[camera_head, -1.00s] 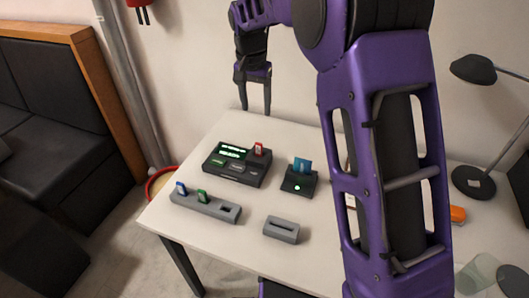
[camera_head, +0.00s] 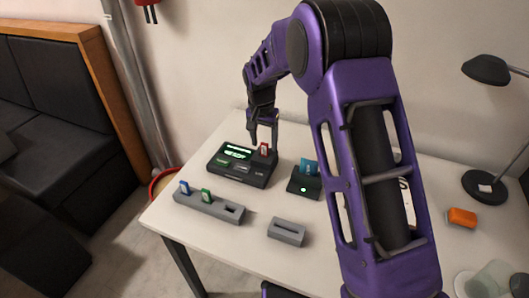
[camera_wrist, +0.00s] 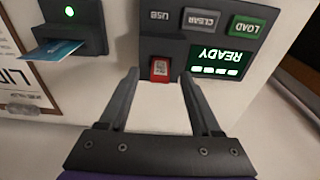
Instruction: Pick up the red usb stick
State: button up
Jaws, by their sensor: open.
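The red usb stick (camera_head: 264,149) stands upright in the back right corner of the black laser marker console (camera_head: 232,178). In the wrist view the red usb stick (camera_wrist: 160,69) shows between and just beyond my fingertips, next to the "USB" label on the console (camera_wrist: 172,27). My gripper (camera_head: 264,140) is open and sits above the back right of the console, close to the stick. In the wrist view my gripper (camera_wrist: 160,76) has one finger on each side of the stick, with gaps, and holds nothing. The console's green screen (camera_wrist: 215,62) reads "READY".
A grey holder (camera_head: 210,207) carries a blue stick (camera_head: 184,187) and a green stick (camera_head: 206,196), with an empty slot at right. A card reader (camera_head: 303,183) with a blue card (camera_head: 309,167) stands right of the console. An empty grey block (camera_head: 286,232) is in front.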

notch_tip(320, 180, down, 2)
jog(key=shift+w+f, duration=0.1)
jog(key=shift+w, duration=0.05)
grip_shut()
dwell(0.4)
notch_tip(320, 180, up, 10)
jog(key=shift+r+p, duration=0.1)
jog(key=shift+p, duration=0.6)
jog(key=s+a+b, duration=0.2)
jog(key=s+a, duration=0.2)
jog(key=s, duration=0.5)
jog(key=shift+s, duration=0.2)
dwell(0.4)
